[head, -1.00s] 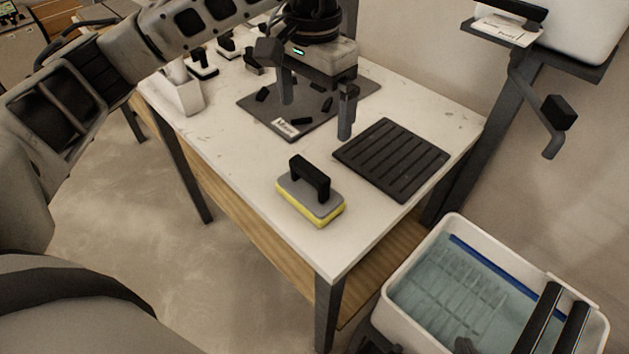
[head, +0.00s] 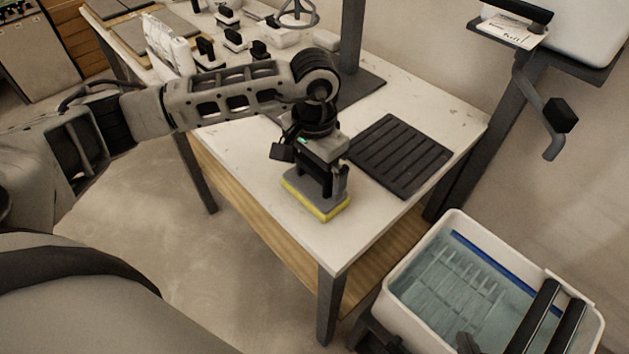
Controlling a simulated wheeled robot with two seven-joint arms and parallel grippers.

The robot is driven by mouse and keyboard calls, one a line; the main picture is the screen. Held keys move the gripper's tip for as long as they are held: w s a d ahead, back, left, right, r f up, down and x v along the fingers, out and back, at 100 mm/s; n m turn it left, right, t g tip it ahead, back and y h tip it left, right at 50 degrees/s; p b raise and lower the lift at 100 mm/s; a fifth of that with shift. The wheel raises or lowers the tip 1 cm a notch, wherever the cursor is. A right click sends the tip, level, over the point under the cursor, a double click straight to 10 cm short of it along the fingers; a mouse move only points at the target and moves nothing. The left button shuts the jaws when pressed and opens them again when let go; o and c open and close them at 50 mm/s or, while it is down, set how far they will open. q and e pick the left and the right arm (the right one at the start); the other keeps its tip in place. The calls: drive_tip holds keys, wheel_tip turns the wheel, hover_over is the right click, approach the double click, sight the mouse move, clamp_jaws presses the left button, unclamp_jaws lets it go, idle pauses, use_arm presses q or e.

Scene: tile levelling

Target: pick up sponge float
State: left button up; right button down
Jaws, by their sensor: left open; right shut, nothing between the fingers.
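The sponge float (head: 321,206) has a grey plate over a yellow sponge. It lies flat on the white worktable near its front corner. My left gripper (head: 333,188) points down directly over the float and is open. Its fingers are down at the float's dark handle, close to the plate. The gripper hides most of the handle, so I cannot tell whether the fingers touch it or how exactly they sit around it. I cannot make out my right gripper in the head view.
A dark ribbed mat (head: 400,155) lies right of the float on the table (head: 240,150). A white wash tub (head: 385,300) with water and rollers stands in front.

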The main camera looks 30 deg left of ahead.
use_arm(q)
drive_tip(key=shift+f, duration=0.6)
drive_tip(key=shift+r, duration=0.1)
drive_tip(key=c, duration=1.1)
drive_tip(key=shift+c, duration=0.2)
